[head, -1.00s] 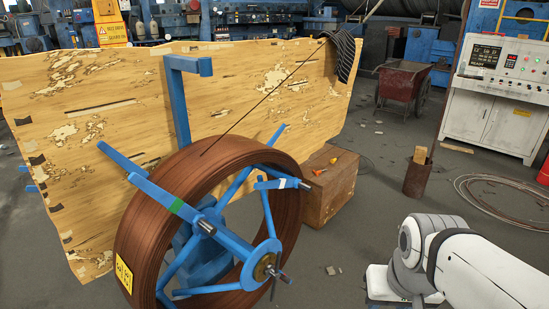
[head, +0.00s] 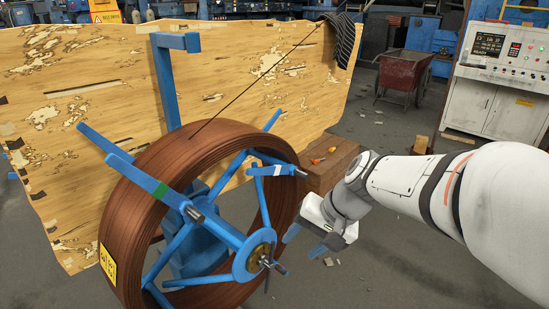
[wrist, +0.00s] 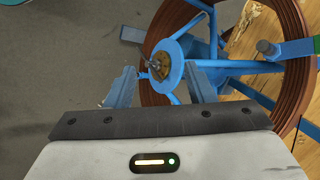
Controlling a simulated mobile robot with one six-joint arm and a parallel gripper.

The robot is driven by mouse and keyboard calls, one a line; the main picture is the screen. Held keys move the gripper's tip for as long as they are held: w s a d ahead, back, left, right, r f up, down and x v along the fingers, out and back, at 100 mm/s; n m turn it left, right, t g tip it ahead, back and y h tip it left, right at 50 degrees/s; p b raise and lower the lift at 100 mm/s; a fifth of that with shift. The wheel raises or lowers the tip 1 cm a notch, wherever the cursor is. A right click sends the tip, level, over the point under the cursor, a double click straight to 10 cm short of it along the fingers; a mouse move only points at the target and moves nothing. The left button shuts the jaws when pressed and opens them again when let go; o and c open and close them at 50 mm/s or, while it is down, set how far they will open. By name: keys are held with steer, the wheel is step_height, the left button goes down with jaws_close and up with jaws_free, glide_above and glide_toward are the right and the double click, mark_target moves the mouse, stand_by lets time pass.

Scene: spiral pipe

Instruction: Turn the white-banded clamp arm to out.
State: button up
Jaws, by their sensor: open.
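The white-banded clamp arm (head: 262,171) is a short blue bar with a white band, at the upper right of the blue spoked reel (head: 252,258) in the head view. It lies roughly level in the picture across the near side of the brown coil, its right end near the coil's edge. A green-banded clamp arm (head: 140,175) sits at the reel's upper left; its green band shows in the wrist view (wrist: 300,47). My gripper (head: 305,242) is open and empty, right of the hub and below the white-banded arm. In the wrist view its fingers (wrist: 161,88) are apart, below the hub (wrist: 160,65).
A patchy wooden panel (head: 80,110) stands behind the reel, with a blue post (head: 165,85) before it. A wooden box (head: 325,165) with small orange-handled tools is close behind my wrist. A cart (head: 404,75) and control cabinet (head: 495,105) are farther back. Open floor lies below my arm.

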steer(key=w+a+f+m+y+b, duration=0.25)
steer(key=w+a+y, duration=0.2)
steer(key=w, duration=0.45)
steer(key=m+t+y+b, duration=0.4)
steer(key=m+t+b, duration=0.3)
steer(key=m+t, duration=0.15)
glide_toward(264, 172)
steer(key=x, duration=0.3)
steer(key=shift+t, duration=0.45)
steer(key=x, duration=0.8)
steer(key=shift+f, duration=0.15)
steer(key=shift+s, duration=0.1)
steer(key=shift+c, duration=0.4)
jaws_close()
